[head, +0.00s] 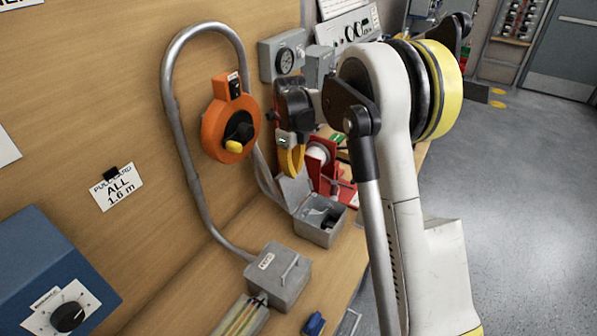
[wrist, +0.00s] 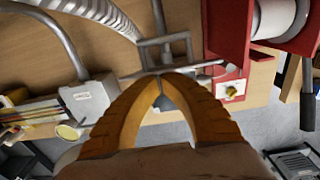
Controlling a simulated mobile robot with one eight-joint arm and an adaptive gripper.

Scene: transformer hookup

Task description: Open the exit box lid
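Two grey boxes stand on the bench along the wooden wall, joined to metal conduit. The nearer box (head: 277,278) has a label and a bar handle on its shut lid; a labelled grey box also shows at the left of the wrist view (wrist: 88,100). The farther box (head: 318,232) is open, with its lid (head: 294,190) raised at the back and dark contents inside. I cannot read which is the exit box. My gripper (head: 291,172) hangs above and behind the open box, its yellow fingers pointing down.
A red stand with a white spool (head: 318,155) is just beyond my gripper. An orange round reel (head: 230,130) and curved conduit (head: 188,110) are on the wall. A blue box (head: 50,275) with a knob is at the near left. Open floor lies right.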

